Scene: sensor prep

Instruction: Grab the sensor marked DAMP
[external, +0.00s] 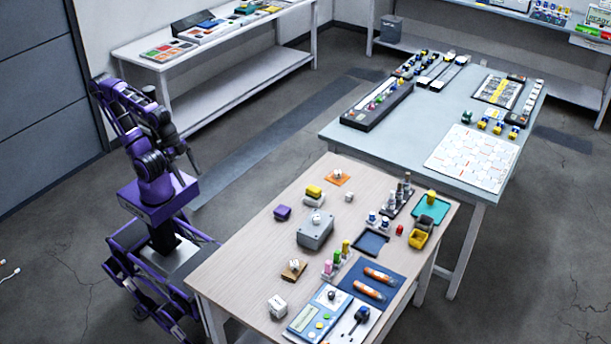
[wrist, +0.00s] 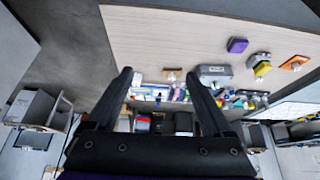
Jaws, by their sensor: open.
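The word DAMP cannot be read on anything at this size. Several small white sensor-like pieces sit on the wooden table: one on an orange pad (external: 337,178), one on a grey box (external: 315,232), one on a brown block (external: 291,274), and a white cube with dark marks (external: 277,307) near the front left. The grey box also shows in the wrist view (wrist: 214,76), as does the brown block (wrist: 172,75). My gripper (external: 188,165) is open and empty, raised left of the table and apart from everything; its two fingers spread in the wrist view (wrist: 158,78).
The table's left part is mostly clear.

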